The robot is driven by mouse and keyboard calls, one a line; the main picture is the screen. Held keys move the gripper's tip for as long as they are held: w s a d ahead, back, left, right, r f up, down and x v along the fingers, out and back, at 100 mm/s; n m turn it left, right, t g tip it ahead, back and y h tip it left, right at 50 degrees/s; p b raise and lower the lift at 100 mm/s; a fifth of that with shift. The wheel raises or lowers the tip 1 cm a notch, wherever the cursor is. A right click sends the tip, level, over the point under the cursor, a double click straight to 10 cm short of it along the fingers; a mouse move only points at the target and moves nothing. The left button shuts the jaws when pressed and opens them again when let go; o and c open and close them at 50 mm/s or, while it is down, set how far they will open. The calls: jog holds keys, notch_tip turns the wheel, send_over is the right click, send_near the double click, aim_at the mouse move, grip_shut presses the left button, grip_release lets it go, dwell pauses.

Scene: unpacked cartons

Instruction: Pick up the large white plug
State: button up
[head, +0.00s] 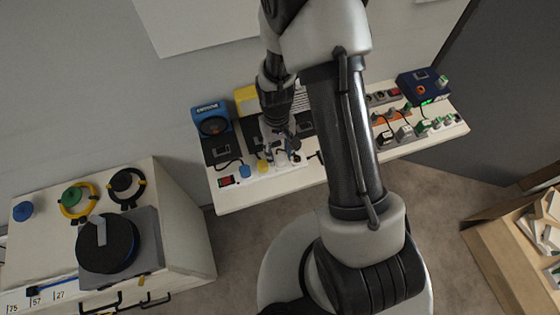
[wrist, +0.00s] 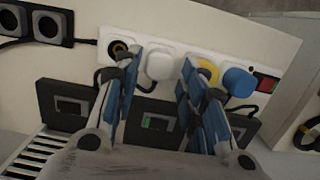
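A large, rounded white plug (wrist: 161,62) sits in a white power strip (wrist: 186,52) in the wrist view. My gripper (wrist: 158,72) is open, with one blue-padded finger on each side of this plug in the picture. Nothing is seen held between the fingers. I cannot tell whether either finger touches the plug. In the head view my gripper (head: 284,150) is over the power strip (head: 257,178) on the bench and hides much of the plug.
A yellow plug (wrist: 208,72) and a blue plug (wrist: 238,82) sit close to the right finger, before a red switch (wrist: 265,84). Black boxes (wrist: 150,124) stand behind the strip. More plugs (head: 404,133) fill the bench's right side. A cabinet (head: 190,215) stands left.

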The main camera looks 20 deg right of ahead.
aim_at(280, 158)
notch_tip(280, 158, down, 3)
jog(key=shift+s+r, duration=0.1)
jog(key=shift+s, duration=0.05)
jog(key=shift+r, duration=0.1)
jog(key=shift+c, duration=0.2)
grip_shut()
jog(key=shift+r, duration=0.1)
notch_tip(280, 158, up, 20)
jog(key=p, duration=0.4)
jog(key=shift+p, duration=0.3)
